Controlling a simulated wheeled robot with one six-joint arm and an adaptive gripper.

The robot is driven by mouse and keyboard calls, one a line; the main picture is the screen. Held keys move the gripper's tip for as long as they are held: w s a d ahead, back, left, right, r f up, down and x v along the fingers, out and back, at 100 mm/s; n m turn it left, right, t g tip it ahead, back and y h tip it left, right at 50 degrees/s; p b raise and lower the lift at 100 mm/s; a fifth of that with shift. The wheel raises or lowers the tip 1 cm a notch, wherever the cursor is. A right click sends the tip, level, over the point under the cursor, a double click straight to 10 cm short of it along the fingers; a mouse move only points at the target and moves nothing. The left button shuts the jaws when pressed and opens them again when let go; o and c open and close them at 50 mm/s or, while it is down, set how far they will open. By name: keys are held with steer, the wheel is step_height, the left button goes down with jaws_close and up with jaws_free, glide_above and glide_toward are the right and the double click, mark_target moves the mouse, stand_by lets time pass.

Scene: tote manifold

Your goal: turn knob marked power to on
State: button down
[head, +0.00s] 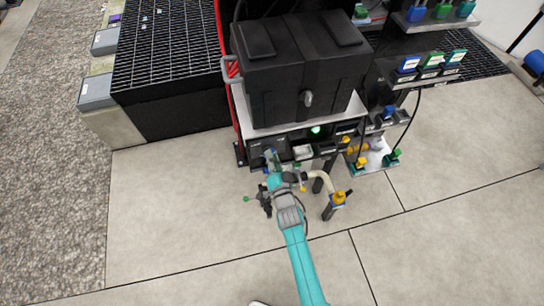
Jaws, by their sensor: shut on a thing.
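A dark control panel (322,146) with small knobs and labels sits under the shelf of the black tote. Its labels are too small to read, so I cannot make out the word power or a setting. My gripper (271,158) is at the panel's left end, reaching in from below. It is shut on a small knob there, which the fingers mostly hide. I cannot tell which way this knob points. A green light (315,129) shows above the panel.
A black tote (290,75) stands on a light shelf above the panel. A pale hose (327,178) and a yellow-topped fitting (339,198) are close on my arm's right. Shelves with coloured connectors (430,65) stand at the right.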

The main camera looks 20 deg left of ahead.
stand_by(0.3)
steer(key=c, duration=1.1)
jaws_free()
steer(key=shift+c, duration=0.2)
steer(key=v, duration=1.2)
steer(key=shift+d, duration=0.1)
steer(key=s+d+r+n+h, duration=0.1)
steer(key=s+d+h, duration=0.1)
steer(key=s+d, duration=0.65)
steer(key=s+d+r+h, duration=0.2)
steer(key=s+d+h, duration=0.1)
steer(key=s+d, duration=0.55)
steer(key=s+d+r+h, duration=0.2)
steer(key=s+d+r, duration=0.3)
steer(key=s+r, duration=0.3)
steer(key=s+d+r+n+h, duration=0.1)
steer(key=s+d+r+h, duration=0.2)
steer(key=s+d+r, duration=0.3)
steer(key=shift+s+r, duration=0.85)
